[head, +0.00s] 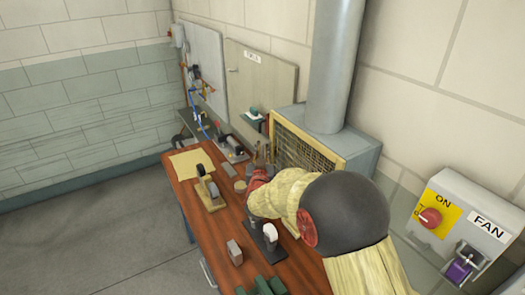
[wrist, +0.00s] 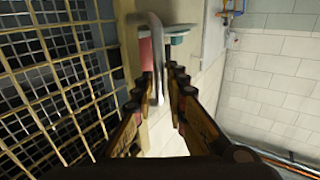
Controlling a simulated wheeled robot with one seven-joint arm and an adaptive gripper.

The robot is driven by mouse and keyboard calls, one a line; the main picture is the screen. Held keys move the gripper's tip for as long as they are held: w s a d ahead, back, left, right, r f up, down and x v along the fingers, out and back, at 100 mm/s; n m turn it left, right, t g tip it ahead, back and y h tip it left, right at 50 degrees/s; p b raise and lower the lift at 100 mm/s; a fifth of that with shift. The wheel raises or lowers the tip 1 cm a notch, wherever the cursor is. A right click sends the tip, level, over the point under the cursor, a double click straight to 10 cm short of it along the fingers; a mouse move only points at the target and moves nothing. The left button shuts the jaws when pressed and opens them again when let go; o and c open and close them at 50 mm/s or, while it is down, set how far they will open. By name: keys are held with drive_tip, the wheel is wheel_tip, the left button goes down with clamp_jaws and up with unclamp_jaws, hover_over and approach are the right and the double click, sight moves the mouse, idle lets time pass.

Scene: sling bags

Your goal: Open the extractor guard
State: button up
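The extractor guard (head: 295,148) is a wire mesh panel in a yellow frame on the front of the grey extractor hood. In the wrist view its mesh (wrist: 60,75) fills the left side, with a bent grey metal handle (wrist: 155,50) at its frame edge. My gripper (wrist: 163,85) is open, with one finger on each side of the handle's end. The left finger looks close to the handle or touching it; a gap shows on the right. In the head view my arm hides the gripper's tips and part of the guard. The guard looks shut against the hood.
A wooden bench (head: 208,228) runs below the hood, with clamps, blocks and a tan sheet (head: 191,163) on it. A grey duct (head: 335,65) rises from the hood. A fan switch box (head: 462,222) is on the wall at right. The floor at left is clear.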

clamp_jaws()
idle(0.4)
drive_tip(key=shift+f, duration=0.1)
